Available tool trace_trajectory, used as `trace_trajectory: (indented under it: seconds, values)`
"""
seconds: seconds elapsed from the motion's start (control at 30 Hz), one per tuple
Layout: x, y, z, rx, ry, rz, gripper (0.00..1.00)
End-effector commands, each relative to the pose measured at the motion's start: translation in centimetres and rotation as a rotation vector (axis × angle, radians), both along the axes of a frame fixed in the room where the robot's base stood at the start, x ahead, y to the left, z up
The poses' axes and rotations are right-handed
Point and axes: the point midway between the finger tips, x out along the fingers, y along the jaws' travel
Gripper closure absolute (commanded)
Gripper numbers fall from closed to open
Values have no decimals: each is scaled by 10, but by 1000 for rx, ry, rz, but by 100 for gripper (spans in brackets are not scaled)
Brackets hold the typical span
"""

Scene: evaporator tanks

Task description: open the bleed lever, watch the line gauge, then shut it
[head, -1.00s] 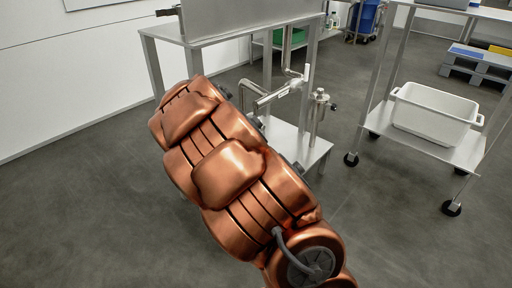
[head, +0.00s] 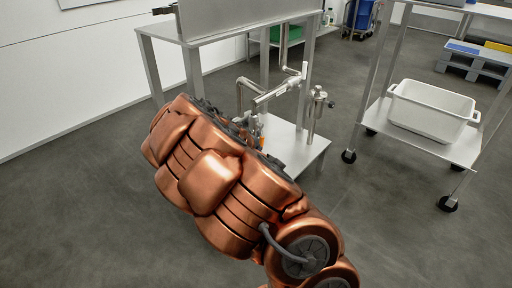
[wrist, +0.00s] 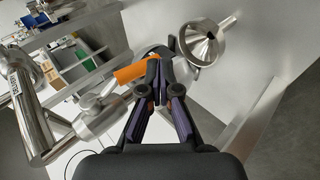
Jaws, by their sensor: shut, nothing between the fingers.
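The bleed lever shows as an orange handle (wrist: 135,70) in the wrist view, just left of my gripper's fingertips. My gripper (wrist: 161,60) has its fingers together and empty, with the tips beside the lever's right end. I cannot tell whether they touch it. The steel valve and pipe body (wrist: 100,120) is left of and below the lever. In the head view a small orange spot (head: 262,143) shows behind my arm, which hides most of the gripper. I cannot make out the line gauge's face in either view.
A steel funnel-shaped fitting (wrist: 206,43) is close to the right of my fingertips. A thick steel pipe (wrist: 30,105) stands at left. In the head view, a steel post (head: 316,110) stands right of the piping, and a cart holds a white bin (head: 432,112).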

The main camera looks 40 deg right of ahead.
Motion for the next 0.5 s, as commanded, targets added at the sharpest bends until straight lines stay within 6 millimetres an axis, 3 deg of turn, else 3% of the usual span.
trace_trajectory:
  seconds: [0.5]
  values:
    - [1, -4, -4, 1, 0, -1, 100]
